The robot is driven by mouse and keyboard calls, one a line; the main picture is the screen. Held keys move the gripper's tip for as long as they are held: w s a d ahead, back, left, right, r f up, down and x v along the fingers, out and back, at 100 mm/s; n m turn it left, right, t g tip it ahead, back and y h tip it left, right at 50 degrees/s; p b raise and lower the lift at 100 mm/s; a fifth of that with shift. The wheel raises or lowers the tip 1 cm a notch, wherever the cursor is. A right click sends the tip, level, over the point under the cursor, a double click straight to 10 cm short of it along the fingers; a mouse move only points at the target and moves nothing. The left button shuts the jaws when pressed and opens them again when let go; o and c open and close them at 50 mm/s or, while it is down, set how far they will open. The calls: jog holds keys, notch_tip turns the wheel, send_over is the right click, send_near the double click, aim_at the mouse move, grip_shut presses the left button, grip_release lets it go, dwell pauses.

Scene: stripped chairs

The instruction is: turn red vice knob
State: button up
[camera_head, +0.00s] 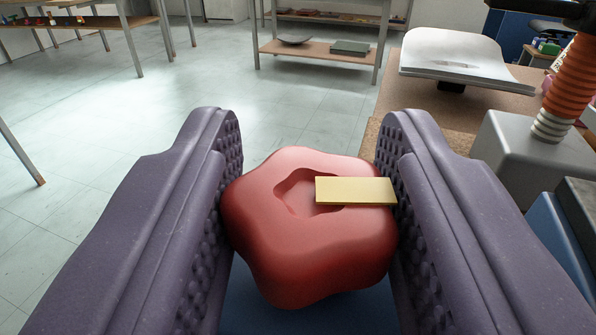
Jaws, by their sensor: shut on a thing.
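The red vice knob (300,258) is a rounded, lobed shape with a recess in its top, in the middle of the head view. A flat yellow bar (355,191) lies on its top, from the recess out to the right edge. My gripper (309,180) has two purple, bumpy fingers, one at each side of the knob. The fingers are shut on the knob. A blue surface shows below the knob; the rest of what is under it is hidden.
A grey and blue block (527,160) with an orange ribbed part (573,88) stands close on the right. A workbench (445,105) bears a pale curved seat (453,52). Shelf tables (325,55) stand behind. The tiled floor at left is clear.

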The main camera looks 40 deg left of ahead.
aim_at(344, 200)
jog(key=shift+w+d+r+y, duration=0.1)
jog(key=shift+d+r+y, duration=0.1)
jog(key=shift+r+y, duration=0.1)
jog(key=o, duration=0.7)
jog(key=shift+c, duration=0.2)
jog(key=o, duration=0.3)
jog(key=shift+d+f, duration=0.2)
jog(key=shift+a, duration=0.2)
notch_tip(344, 200, up, 4)
jog(key=p, duration=0.2)
jog(key=shift+d+r+p, duration=0.1)
jog(key=shift+d+p, duration=0.05)
jog(key=shift+p, duration=0.25)
jog(key=s+a+p, duration=0.2)
jog(key=s, duration=0.5)
jog(key=s+a+p, duration=0.2)
jog(key=s, duration=0.6)
jog(key=shift+s+a+r, duration=0.15)
jog(key=shift+a+r, duration=0.15)
jog(key=shift+r, duration=0.1)
